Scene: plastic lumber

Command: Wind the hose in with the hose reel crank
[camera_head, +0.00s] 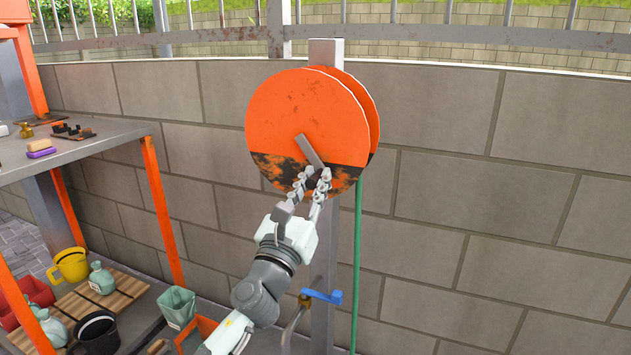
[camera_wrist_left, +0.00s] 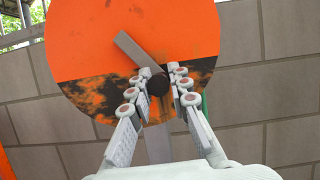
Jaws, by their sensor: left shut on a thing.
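The hose reel (camera_head: 300,105) is an orange disc pair with a worn black lower part, mounted on a grey post. Its grey crank arm (camera_head: 309,150) slants from the hub down to the right, and it also shows in the left wrist view (camera_wrist_left: 135,50). The dark crank handle (camera_wrist_left: 158,84) sits at the arm's lower end. My left gripper (camera_head: 312,178) is shut on the handle, with a finger on each side of it in the left wrist view (camera_wrist_left: 156,88). The green hose (camera_head: 357,260) hangs straight down from the reel's right side. My right gripper is not in view.
A blue-handled tap (camera_head: 322,297) sits on the post below the reel. At the left, a shelf unit (camera_head: 110,135) with orange legs holds pots, a yellow watering can (camera_head: 70,266) and a green pot (camera_head: 177,306). A block wall (camera_head: 470,160) stands behind; the right side is clear.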

